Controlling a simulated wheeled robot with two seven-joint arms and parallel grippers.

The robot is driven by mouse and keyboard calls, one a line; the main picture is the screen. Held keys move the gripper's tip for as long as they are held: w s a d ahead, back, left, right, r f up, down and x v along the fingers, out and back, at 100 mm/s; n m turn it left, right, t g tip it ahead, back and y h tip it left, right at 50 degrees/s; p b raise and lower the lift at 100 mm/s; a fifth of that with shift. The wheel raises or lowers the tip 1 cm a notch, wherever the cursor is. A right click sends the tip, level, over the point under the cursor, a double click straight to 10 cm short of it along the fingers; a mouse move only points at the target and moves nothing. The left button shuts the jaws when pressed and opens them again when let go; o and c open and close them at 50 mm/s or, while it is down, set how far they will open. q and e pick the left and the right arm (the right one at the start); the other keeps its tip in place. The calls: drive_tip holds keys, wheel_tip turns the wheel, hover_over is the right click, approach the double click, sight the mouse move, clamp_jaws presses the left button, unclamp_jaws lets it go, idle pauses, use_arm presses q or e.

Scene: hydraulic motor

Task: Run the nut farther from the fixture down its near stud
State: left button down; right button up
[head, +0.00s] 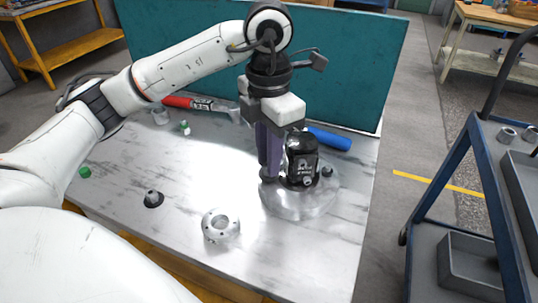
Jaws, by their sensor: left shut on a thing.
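My left gripper (268,177) points straight down close beside the left side of the black motor (301,150). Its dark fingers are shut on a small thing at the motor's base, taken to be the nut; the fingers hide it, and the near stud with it. The motor stands upright on the round, shiny fixture (318,203). A small dark nut-like part (327,171) shows at the motor's right side. My right gripper is not in view.
A silver ring-shaped part (221,225) and a dark-based fitting (153,198) lie on the table (270,260). Red-handled (190,102) and blue-handled (330,139) tools lie behind. A teal panel (350,70) closes the back. A blue cart (435,180) stands right.

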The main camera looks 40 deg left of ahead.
use_arm(q)
drive_tip(key=shift+f+m+b, duration=0.15)
drive_tip(key=shift+m+b, duration=0.35)
drive_tip(key=shift+m, duration=0.7)
drive_tip(key=m, duration=0.3)
drive_tip(key=shift+b, duration=0.35)
drive_tip(key=c, duration=1.9)
unclamp_jaws()
drive_tip(key=shift+o, duration=0.2)
drive_tip(key=shift+f, duration=0.1)
drive_tip(key=shift+n, duration=0.9)
drive_tip(key=n+p, duration=0.1)
drive_tip(key=n, duration=0.2)
drive_tip(key=shift+n, duration=0.4)
drive_tip(key=shift+r, duration=0.2)
